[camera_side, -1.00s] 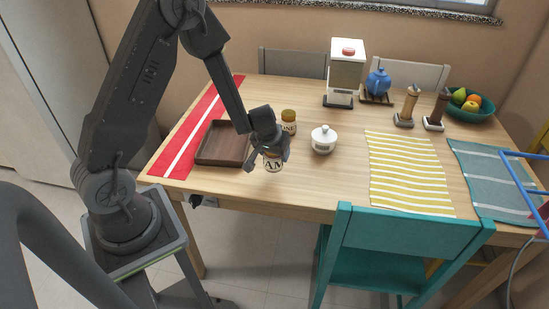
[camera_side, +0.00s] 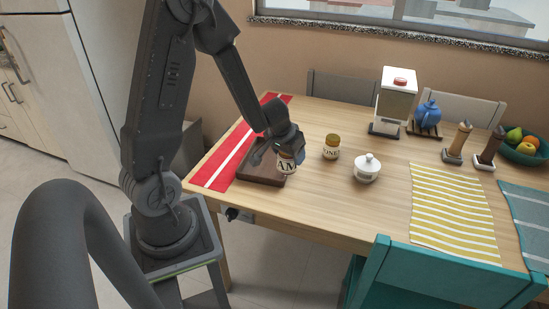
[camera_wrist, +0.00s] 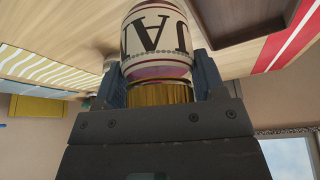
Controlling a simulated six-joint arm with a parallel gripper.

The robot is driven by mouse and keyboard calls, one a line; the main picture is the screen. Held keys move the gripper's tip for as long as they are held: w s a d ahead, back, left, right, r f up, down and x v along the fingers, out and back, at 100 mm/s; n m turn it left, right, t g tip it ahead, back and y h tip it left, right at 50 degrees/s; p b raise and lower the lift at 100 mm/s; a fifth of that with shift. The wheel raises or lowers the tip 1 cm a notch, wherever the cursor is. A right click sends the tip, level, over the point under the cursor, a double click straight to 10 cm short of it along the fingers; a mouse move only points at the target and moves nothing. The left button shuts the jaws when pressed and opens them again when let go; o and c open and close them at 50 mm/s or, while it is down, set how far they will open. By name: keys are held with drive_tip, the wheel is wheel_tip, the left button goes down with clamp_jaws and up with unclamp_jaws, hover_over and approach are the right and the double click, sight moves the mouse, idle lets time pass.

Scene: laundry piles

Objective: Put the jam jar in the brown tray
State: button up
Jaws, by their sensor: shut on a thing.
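The jam jar (camera_side: 287,163) has a pale label with large dark letters. In the wrist view the jar (camera_wrist: 155,40) shows upside down, its gold lid end between my two fingers. My gripper (camera_side: 278,148) is shut on it; the gripper also shows in the wrist view (camera_wrist: 165,82). The brown tray (camera_side: 257,178) is a dark, shallow wooden square, partly hidden behind my gripper and the jar. In the side view the jar overlaps the tray's right part; I cannot tell its height. In the wrist view the tray (camera_wrist: 220,40) lies at upper right, beside the jar.
A jar with a yellowish lid (camera_side: 331,149) and a white lidded bowl (camera_side: 367,169) stand right of the tray. A red runner with a white stripe (camera_side: 222,162) lies left of it. The bare wood (camera_side: 325,203) at the front is clear. A yellow striped mat (camera_side: 452,210) lies further right.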

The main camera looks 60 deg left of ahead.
drive_tip(key=w+d+f+m+h, duration=0.1)
drive_tip(key=w+d+m, duration=0.1)
drive_tip(key=d, duration=0.5)
drive_tip(key=w+d+m+h, duration=0.1)
drive_tip(key=w+d+m, duration=0.1)
drive_tip(key=d, duration=0.6)
drive_tip(key=w+a+n+y, duration=0.1)
drive_tip(key=a+n, duration=0.1)
drive_tip(key=a, duration=1.6)
drive_tip(key=s+a+r+n+y, duration=0.1)
drive_tip(key=s+a+n, duration=0.1)
drive_tip(key=s+a, duration=0.65)
drive_tip(key=s+a+r+n+y, duration=0.1)
drive_tip(key=s+a+n, duration=0.15)
drive_tip(key=a, duration=1.05)
hover_over(268, 159)
drive_tip(key=w+a, duration=0.3)
wheel_tip(268, 159, down, 7)
drive_tip(key=shift+w+f+m, duration=0.2)
drive_tip(key=shift+f+m, duration=0.25)
drive_tip(key=shift+f, duration=1.45)
